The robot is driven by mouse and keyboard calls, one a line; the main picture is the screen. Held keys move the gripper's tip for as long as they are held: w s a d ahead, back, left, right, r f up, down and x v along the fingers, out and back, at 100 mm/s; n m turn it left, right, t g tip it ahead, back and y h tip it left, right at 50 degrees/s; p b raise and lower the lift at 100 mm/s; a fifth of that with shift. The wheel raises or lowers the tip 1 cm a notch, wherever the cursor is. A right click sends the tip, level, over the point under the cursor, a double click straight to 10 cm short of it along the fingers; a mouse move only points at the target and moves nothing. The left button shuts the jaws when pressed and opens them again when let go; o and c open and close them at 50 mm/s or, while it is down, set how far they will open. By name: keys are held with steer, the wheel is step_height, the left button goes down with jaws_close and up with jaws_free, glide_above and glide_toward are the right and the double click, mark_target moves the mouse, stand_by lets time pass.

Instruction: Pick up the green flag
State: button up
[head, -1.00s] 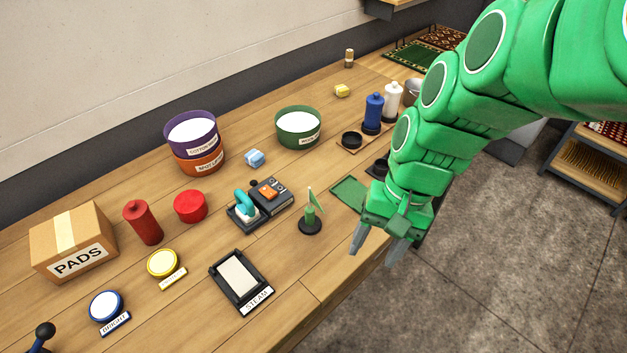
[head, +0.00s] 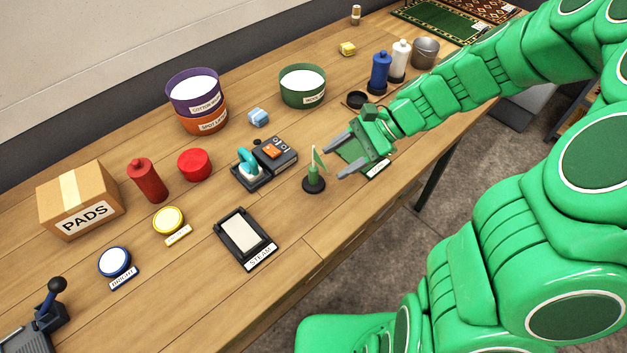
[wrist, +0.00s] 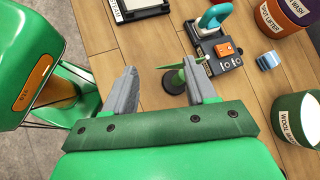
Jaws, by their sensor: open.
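The green flag (head: 315,167) stands upright in a small round black base on the wooden workbench (head: 285,225). My gripper (head: 332,156) is open, with its two grey fingers pointing left toward the flag, just to its right. In the wrist view the flag (wrist: 174,76) shows beyond the fingertips of my gripper (wrist: 160,82), nearer the right finger, which partly overlaps it. Nothing is held between the fingers.
A black device with a teal handle (head: 265,165) stands left of the flag, and a STEAM pad tray (head: 246,238) is at front left. Green (head: 303,87) and purple (head: 193,95) tubs stand behind. Bench in front of the flag is clear.

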mark_target(307, 182)
steer(key=w+f+m+y, duration=0.1)
steer(key=f+m, duration=0.1)
steer(key=w+f+m+y, duration=0.1)
steer(key=w+f+m, duration=0.1)
steer(key=f, duration=0.1)
steer(key=w+f+m+t+y, duration=0.1)
steer(key=w+f+m, duration=0.1)
steer(key=shift+a+f+y, duration=0.3)
steer(key=shift+a, duration=0.05)
steer(key=shift+a+f, duration=0.2)
steer(key=shift+a, duration=0.1)
steer(key=shift+x, duration=3.65)
steer(key=shift+d+f, duration=0.1)
steer(key=shift+f, duration=0.05)
jaws_close()
